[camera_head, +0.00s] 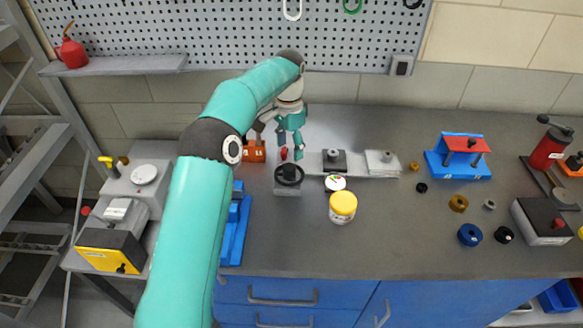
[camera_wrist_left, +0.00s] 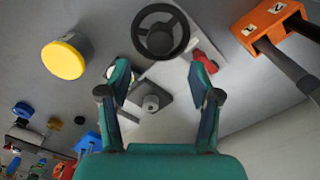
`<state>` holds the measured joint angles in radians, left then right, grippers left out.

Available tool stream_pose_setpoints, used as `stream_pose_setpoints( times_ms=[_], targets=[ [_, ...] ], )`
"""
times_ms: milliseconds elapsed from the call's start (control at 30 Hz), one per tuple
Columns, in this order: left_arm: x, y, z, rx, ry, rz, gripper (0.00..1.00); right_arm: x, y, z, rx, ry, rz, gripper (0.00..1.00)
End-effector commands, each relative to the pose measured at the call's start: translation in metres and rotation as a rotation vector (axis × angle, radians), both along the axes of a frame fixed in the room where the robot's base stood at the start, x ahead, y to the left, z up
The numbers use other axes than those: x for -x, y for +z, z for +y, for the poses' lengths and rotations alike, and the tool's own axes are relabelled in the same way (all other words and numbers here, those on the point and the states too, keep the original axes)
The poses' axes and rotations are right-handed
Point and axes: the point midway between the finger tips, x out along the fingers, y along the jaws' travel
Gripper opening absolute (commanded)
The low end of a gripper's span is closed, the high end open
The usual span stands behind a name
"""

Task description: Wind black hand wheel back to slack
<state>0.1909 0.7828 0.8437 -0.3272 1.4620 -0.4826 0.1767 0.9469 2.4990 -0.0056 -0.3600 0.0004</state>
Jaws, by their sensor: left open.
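The black hand wheel (camera_head: 289,174) sits on top of a grey block at the left end of a light metal rail (camera_head: 370,172). In the left wrist view the wheel (camera_wrist_left: 160,31) shows as a black ring with spokes, beyond my fingertips. My left gripper (camera_head: 291,150) is open and empty, above and just behind the wheel. In the left wrist view its fingers (camera_wrist_left: 162,80) stand apart, with a dark block and grey knob (camera_wrist_left: 150,102) behind them. A red part (camera_head: 284,153) is beside the wheel. My right gripper is not in view.
A yellow-lidded jar (camera_head: 343,207) stands in front of the rail, with a round white dial (camera_head: 335,183) near it. An orange block (camera_head: 254,151) is left of the gripper. A blue fixture (camera_head: 458,157) stands at right.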

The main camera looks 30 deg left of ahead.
Motion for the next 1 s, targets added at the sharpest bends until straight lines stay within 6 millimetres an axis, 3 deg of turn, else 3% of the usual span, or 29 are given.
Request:
stream_pose_setpoints(
  times_ms=[200,333,767,1000],
  targets=[
    [0.002,-0.041,0.0,0.001,0.002,0.004,0.63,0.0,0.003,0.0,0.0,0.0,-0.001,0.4],
    [0.002,-0.057,0.0,-0.001,0.002,0.003,0.63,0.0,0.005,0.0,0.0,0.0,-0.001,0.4],
    [0.002,-0.068,0.0,0.0,0.002,0.001,0.63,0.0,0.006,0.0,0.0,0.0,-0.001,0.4],
    [0.001,-0.068,0.0,0.0,0.002,0.001,0.27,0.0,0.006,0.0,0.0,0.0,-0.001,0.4]
  ],
)
